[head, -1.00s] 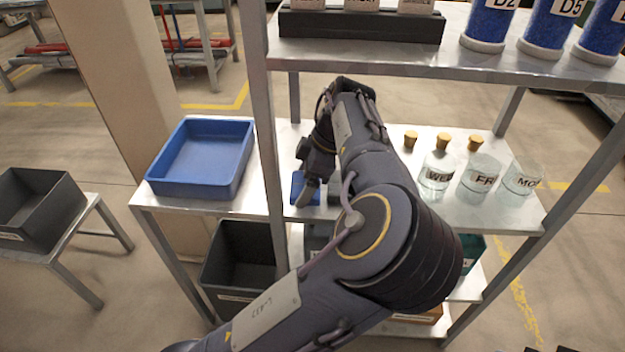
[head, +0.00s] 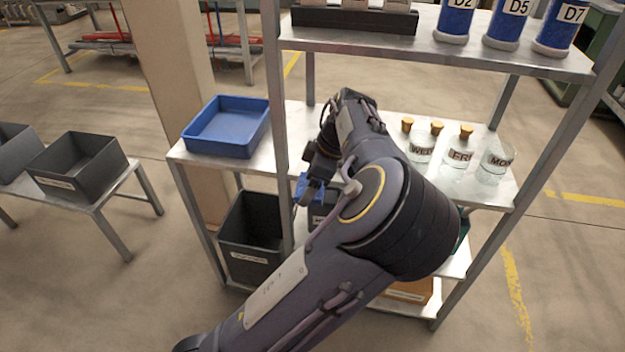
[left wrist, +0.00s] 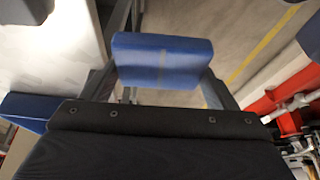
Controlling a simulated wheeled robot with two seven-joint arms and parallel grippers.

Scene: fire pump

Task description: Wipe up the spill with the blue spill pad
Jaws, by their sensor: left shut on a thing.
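The blue spill pad (left wrist: 162,62) is between the fingers of my left gripper (left wrist: 160,85) in the left wrist view, with floor and a yellow line visible beyond it. In the head view the pad (head: 309,188) shows as a small blue patch at the front edge of the middle shelf (head: 262,166), beside the left shelf post. My left gripper (head: 316,180) is shut on it, partly hidden by my own arm. I cannot see a spill in either view. My right gripper is not in view.
A blue tray (head: 227,128) sits on the shelf's left end. Labelled glass jars (head: 458,158) with corks stand at its right. Blue cylinders (head: 505,22) stand on the top shelf. A dark bin (head: 252,240) is below. Grey bins (head: 78,166) stand on a bench at left.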

